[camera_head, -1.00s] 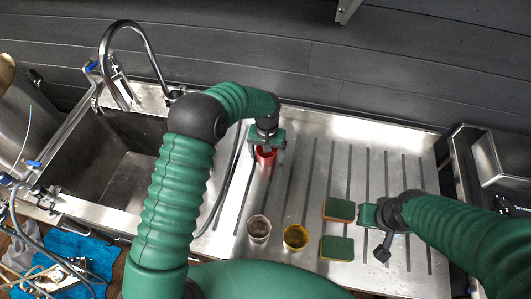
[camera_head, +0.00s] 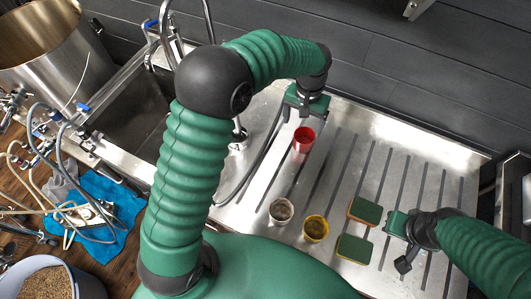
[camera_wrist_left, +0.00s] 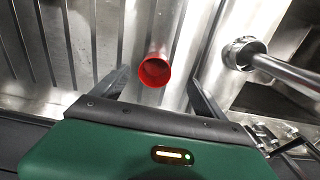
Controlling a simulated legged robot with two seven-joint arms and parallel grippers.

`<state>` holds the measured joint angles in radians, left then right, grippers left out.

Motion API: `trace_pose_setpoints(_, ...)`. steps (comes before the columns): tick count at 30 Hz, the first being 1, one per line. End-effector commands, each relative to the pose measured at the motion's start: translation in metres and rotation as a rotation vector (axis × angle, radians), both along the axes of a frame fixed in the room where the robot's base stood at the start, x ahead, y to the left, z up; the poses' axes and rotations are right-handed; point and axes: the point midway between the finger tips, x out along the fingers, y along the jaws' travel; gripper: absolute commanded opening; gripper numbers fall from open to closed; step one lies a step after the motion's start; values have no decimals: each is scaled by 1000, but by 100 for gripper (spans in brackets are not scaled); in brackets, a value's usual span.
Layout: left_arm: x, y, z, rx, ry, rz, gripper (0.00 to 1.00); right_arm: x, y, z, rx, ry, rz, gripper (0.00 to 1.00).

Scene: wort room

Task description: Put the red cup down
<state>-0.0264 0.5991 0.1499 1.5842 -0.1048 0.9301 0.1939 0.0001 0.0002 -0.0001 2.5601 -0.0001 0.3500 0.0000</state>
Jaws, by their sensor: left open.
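The red cup (camera_head: 303,140) stands on the ribbed steel drainboard (camera_head: 335,150), just in front of my left gripper (camera_head: 305,112). In the left wrist view the red cup (camera_wrist_left: 156,70) shows its round open mouth and appears upright. The two dark fingers of my left gripper (camera_wrist_left: 155,88) are spread wide, with the cup ahead of the gap and not touching either finger. My right gripper (camera_head: 400,228) is low over the drainboard beside the sponges. Its fingers are too unclear to tell whether they are open.
A cup with greyish contents (camera_head: 281,211) and a yellow cup (camera_head: 315,229) stand nearer me. Two green-topped sponges (camera_head: 365,211) (camera_head: 354,248) lie right of them. The sink (camera_head: 135,120) and tap (camera_head: 165,30) are at left. The drainboard's middle is clear.

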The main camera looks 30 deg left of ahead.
Motion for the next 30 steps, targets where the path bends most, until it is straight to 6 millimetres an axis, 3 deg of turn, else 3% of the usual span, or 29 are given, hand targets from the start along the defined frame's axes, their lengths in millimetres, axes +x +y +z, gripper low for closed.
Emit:
trace_pose_setpoints(6,-110,45,4,6,-120,-4,83,0,0,0,0,0,0,0)
trace_pose_setpoints(9,-155,58,-2,5,-167,7,83,0,0,0,0,0,0,0)
trace_pose_setpoints(12,-182,64,-8,3,-191,16,83,0,0,0,0,0,0,0)
trace_pose_setpoints(15,-191,66,-10,3,-200,17,83,0,0,0,0,0,0,0)
trace_pose_setpoints(30,-191,66,-11,3,-197,16,83,0,0,0,0,0,0,0)
